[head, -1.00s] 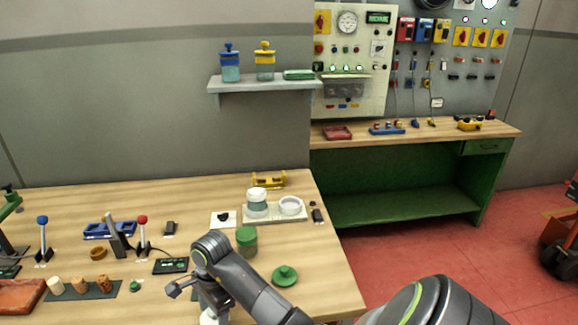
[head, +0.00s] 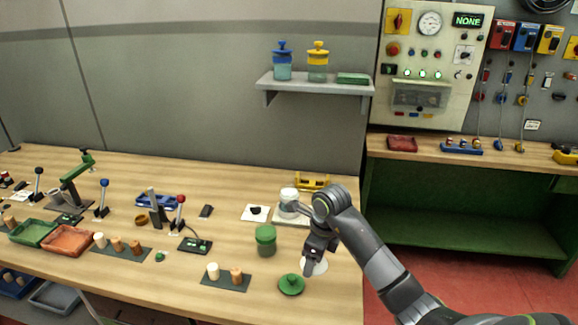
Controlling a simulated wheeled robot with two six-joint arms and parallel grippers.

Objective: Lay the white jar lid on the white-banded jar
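The white-banded jar (head: 288,204) stands upright at the left end of a pale two-place tray (head: 284,222) near the back right of the table. Its top looks pale, and my arm covers part of the tray to its right. My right gripper (head: 314,256) points down in front of the tray, right of the green lid. The white jar lid (head: 317,267) is at its fingertips, which seem closed on its top; the fingers partly hide it. I cannot tell its height over the table. My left gripper is not in view.
A green-banded jar (head: 266,241) and a green lid (head: 291,285) stand close left of my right gripper. A yellow rack (head: 312,181) is behind the tray. A dark mat (head: 226,284) with two corks lies front left. A wall shelf (head: 318,86) holds jars.

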